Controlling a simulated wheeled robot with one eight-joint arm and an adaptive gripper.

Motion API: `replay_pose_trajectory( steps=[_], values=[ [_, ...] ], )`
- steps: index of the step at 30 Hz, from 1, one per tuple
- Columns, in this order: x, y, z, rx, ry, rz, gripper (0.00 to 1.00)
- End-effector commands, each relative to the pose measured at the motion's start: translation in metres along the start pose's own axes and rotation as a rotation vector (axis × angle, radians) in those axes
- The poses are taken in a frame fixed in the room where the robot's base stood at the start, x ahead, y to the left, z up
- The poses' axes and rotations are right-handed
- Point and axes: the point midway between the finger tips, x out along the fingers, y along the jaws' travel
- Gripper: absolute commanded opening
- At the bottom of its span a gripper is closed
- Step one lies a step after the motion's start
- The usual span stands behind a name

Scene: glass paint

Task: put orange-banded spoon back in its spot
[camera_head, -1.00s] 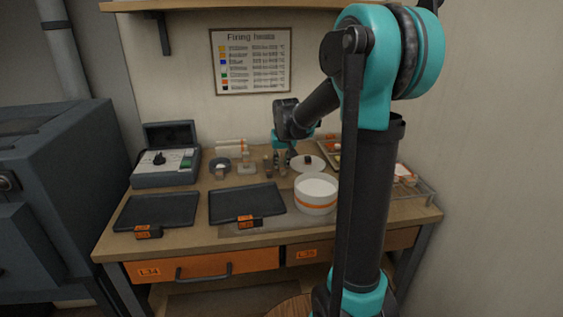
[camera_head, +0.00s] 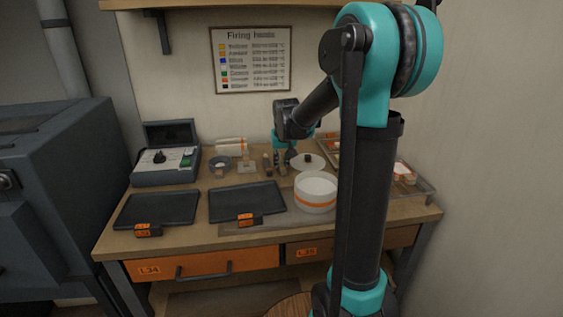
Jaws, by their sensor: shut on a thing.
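My gripper (camera_head: 284,155) points down over the back middle of the worktable, left of a round white lid with a dark knob (camera_head: 307,161). It is small in this view and the thing between its fingers is too small to make out. I cannot pick out an orange-banded spoon for certain. A white round container with an orange band (camera_head: 316,192) stands open in front of the lid. Small upright items (camera_head: 267,162) stand close to the left of my gripper.
Two dark trays (camera_head: 170,208) (camera_head: 246,199) lie at the front of the table (camera_head: 190,236). A rimmed tray (camera_head: 418,187) is at the right, partly behind my arm.

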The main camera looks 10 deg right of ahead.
Motion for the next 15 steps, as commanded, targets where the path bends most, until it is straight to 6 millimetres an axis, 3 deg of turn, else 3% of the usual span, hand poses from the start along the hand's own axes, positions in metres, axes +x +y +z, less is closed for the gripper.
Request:
replay_pose_trajectory(
  steps=[4,5,10,15],
  values=[
    [0.0013,0.0,0.0005,0.0,0.0,0.0,0.0],
    [0.0012,0.0,0.0004,0.0,0.0,0.0,0.22],
    [0.0011,0.0,0.0004,0.0,0.0,0.0,0.42],
    [0.0011,0.0,0.0003,0.0,0.0,0.0,0.42]
  ],
)
